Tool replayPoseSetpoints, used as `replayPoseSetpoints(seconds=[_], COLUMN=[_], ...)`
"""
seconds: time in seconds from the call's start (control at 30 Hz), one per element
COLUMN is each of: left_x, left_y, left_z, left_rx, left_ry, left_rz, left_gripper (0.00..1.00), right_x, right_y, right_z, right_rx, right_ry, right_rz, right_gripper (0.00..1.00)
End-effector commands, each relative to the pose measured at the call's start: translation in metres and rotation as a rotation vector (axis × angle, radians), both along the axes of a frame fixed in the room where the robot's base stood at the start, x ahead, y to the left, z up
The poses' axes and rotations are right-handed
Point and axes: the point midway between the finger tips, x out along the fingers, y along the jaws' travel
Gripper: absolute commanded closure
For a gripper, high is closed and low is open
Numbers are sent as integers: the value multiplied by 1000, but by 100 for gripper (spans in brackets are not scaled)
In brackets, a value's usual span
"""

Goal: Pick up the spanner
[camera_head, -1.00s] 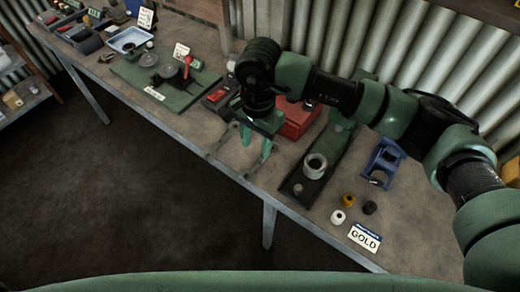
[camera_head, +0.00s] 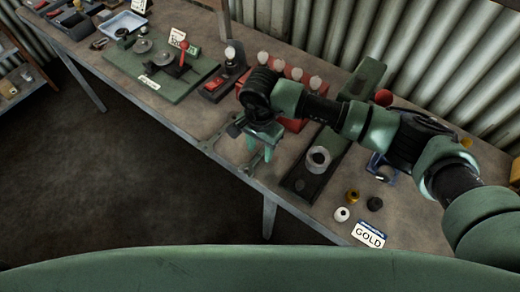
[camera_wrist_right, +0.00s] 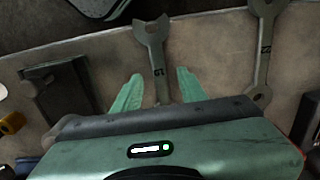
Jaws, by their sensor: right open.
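Two grey metal spanners lie on the bench. One spanner (camera_wrist_right: 154,45) shows in the right wrist view between my right gripper's open fingers (camera_wrist_right: 157,82), its open jaw towards the bench edge. The fingers stand apart on either side of its shank; whether they touch it cannot be told. The other spanner (camera_wrist_right: 264,52) lies apart to the right there, and in the head view (camera_head: 212,142) it lies left of the gripper. In the head view my right gripper (camera_head: 259,154) points down near the bench's front edge. My left gripper is not in view.
A dark green stand with a grey ring (camera_head: 317,159) is right of the gripper. A red block (camera_head: 292,122) with pale bulbs is behind. A green board (camera_head: 160,75) lies further left.

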Motion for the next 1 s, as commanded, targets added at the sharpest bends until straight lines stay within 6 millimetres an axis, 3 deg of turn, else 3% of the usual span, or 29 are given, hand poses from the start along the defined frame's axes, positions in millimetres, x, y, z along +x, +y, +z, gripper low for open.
replayPoseSetpoints(seconds=[0.3,0.43,0.47,0.83,1.0], left_x=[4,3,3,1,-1], left_y=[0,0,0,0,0], left_z=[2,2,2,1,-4], left_rx=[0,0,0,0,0], left_ry=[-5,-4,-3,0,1], left_rz=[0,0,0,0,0], left_gripper=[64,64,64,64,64], right_x=[0,0,0,0,1], right_y=[0,0,0,0,1], right_z=[-8,-7,-7,-5,6], right_rx=[1,1,1,1,3], right_ry=[-1,-1,-1,-2,-3], right_rz=[2,1,1,1,0], right_gripper=[61,97,100,100,100])
